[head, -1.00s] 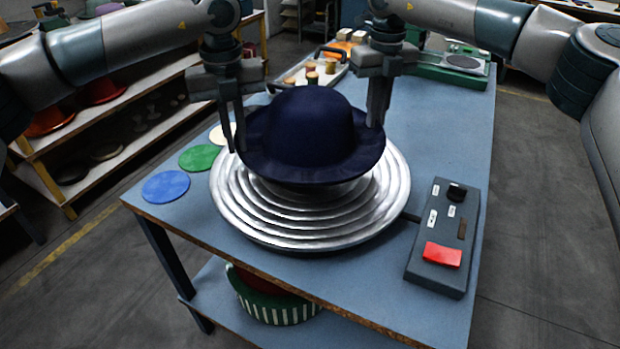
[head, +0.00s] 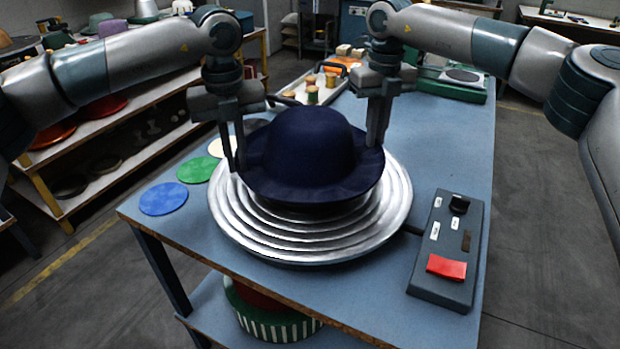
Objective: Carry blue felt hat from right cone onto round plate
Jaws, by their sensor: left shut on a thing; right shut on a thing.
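The dark blue felt hat (head: 310,150) is held crown up above the stepped silver round plate (head: 300,238) in the head view. My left gripper (head: 236,165) is shut on the left side of its brim. My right gripper (head: 374,140) is shut on the right side of its brim. The hat hides the middle of the plate, and I cannot tell whether its underside touches the plate. No cone can be made out in view.
A control box (head: 447,250) with a red button stands right of the plate. Blue (head: 164,199) and green (head: 197,170) discs lie to the left. A tray (head: 305,95) with spools is behind the hat. The right side of the blue table (head: 450,150) has free room.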

